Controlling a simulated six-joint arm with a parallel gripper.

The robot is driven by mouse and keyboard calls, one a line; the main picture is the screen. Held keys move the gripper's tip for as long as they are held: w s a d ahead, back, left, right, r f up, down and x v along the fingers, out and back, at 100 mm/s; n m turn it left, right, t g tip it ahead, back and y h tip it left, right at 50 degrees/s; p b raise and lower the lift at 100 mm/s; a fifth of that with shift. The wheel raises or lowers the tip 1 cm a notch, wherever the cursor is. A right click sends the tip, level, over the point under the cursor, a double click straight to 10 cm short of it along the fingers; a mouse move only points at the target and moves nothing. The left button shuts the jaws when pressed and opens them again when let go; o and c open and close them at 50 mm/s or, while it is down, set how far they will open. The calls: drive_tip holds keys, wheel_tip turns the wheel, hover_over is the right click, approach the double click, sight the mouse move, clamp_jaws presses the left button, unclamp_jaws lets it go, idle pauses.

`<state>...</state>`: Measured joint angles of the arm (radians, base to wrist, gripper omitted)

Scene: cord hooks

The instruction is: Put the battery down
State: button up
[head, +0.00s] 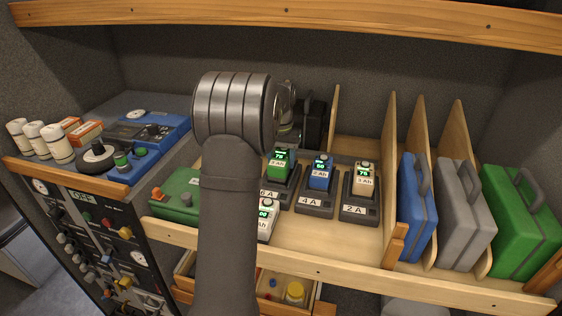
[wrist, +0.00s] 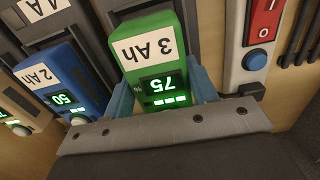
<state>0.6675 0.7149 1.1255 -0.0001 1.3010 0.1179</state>
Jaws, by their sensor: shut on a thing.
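The green battery (wrist: 160,60), labelled 3 Ah with its display reading 75, is between the blue fingers of my gripper (wrist: 163,92) in the wrist view. The gripper is shut on it. In the head view the green battery (head: 281,161) is at the charger marked 6 A (head: 286,186), in line with it. Whether it is fully seated I cannot tell. My arm hides most of the gripper and part of this charger in the head view.
A blue battery (head: 320,172) is in the 4 A charger (head: 313,204), and a tan battery (head: 365,177) in the 2 A charger (head: 358,209). A white battery (head: 266,217) is in front, partly hidden by my arm. Cases stand between dividers at right.

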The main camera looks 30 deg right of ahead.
sight(281, 156)
drive_tip(key=shift+f, duration=0.45)
drive_tip(key=shift+f, duration=0.15)
drive_tip(key=o, duration=1.3)
wheel_tip(281, 156, up, 12)
drive_tip(key=shift+r, duration=0.15)
